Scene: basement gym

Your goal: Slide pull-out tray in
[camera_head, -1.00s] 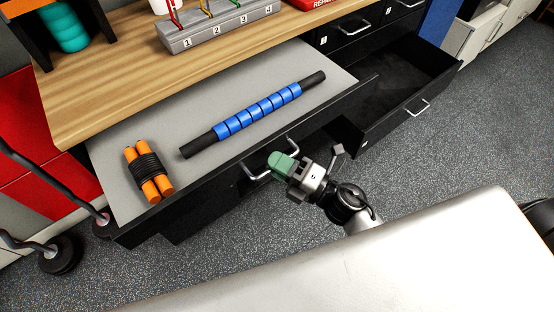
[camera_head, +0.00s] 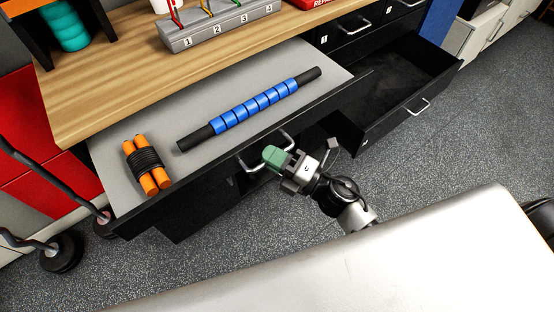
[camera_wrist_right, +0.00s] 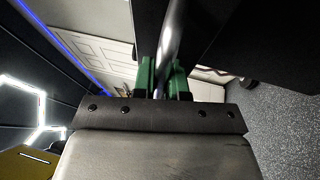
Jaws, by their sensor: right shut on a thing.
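The pull-out tray (camera_head: 115,180) is a grey surface with a black front, partly out from under the wooden counter top. A blue massage roller stick (camera_head: 250,108) and a jump rope with orange handles (camera_head: 148,166) lie on it. A metal bar handle (camera_head: 250,165) is on its front. My right gripper (camera_head: 272,156), with green fingers, is at this handle. In the right wrist view the green fingers (camera_wrist_right: 161,80) are shut on the bar (camera_wrist_right: 172,40), one on each side. My left gripper is not in view.
A black drawer (camera_head: 425,85) stands open right of the tray. A wooden counter (camera_head: 110,85) above holds a grey numbered rack (camera_head: 220,32). A pale padded surface (camera_head: 330,265) fills the near foreground. Weight equipment (camera_head: 62,252) stands on the floor at left.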

